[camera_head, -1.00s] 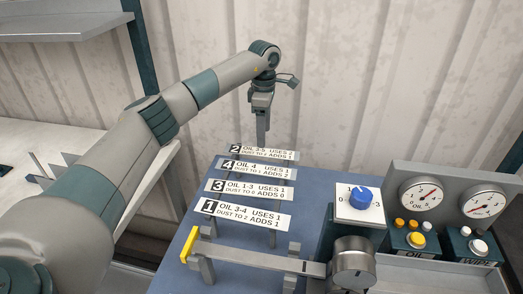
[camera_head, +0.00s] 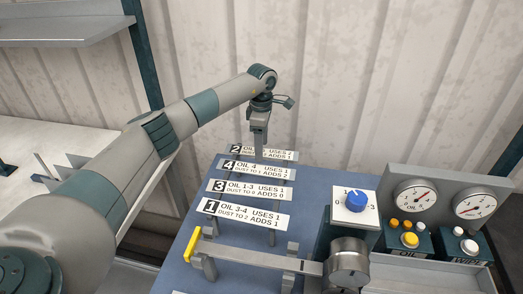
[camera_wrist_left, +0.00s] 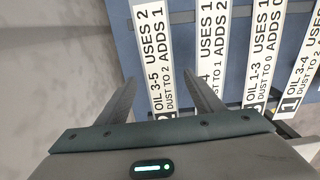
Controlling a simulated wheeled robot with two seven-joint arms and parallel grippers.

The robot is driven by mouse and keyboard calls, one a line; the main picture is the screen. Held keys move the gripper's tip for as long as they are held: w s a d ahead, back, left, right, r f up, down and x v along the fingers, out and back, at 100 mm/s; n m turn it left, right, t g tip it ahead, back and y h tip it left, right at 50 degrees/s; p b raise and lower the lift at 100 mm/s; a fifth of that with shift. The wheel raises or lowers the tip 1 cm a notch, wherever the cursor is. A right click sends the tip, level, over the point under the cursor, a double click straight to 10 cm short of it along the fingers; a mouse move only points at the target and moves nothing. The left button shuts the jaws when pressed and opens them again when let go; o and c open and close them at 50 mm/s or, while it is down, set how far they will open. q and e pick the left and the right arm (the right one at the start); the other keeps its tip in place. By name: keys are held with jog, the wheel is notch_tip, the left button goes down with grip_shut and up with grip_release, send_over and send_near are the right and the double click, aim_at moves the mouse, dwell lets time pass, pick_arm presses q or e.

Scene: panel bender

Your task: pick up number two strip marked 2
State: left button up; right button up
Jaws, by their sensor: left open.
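The strip marked 2 (camera_head: 281,156) is the farthest of the labelled strips on the blue table (camera_head: 312,170). Its label reads OIL 3-5, USES 2, ADDS 1. My left gripper (camera_head: 259,152) points down over it and hides the middle of its label in the head view. In the left wrist view, strip 2 (camera_wrist_left: 152,45) runs up the picture between the two spread fingers of my left gripper (camera_wrist_left: 160,84). The gripper is open and empty. I cannot tell whether the fingertips are level with the strip. My right gripper is not in view.
Strips marked 4 (camera_head: 257,170), 3 (camera_head: 249,189) and 1 (camera_head: 243,213) lie nearer, in a row. Strip 4 is close beside one finger. A blue dial (camera_head: 356,201) and a gauge panel (camera_head: 440,205) stand at the right. A corrugated wall (camera_head: 350,70) is behind.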

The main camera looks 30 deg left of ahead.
aim_at(264, 153)
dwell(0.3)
pick_arm(q)
jog(key=c, duration=1.2)
jog(key=shift+o, duration=0.2)
jog(key=shift+r, duration=0.1)
jog(key=shift+w+r+b, duration=0.1)
jog(key=shift+r+b, duration=0.35)
jog(key=r+b, duration=0.2)
jog(key=r, duration=0.1)
jog(key=shift+d, duration=0.4)
jog(key=s+d+r+b, duration=0.1)
jog(key=d+r+b, duration=0.3)
jog(key=d+r, duration=0.3)
jog(key=d, duration=0.3)
jog(key=shift+s+d, duration=0.15)
jog(key=shift+d, duration=0.25)
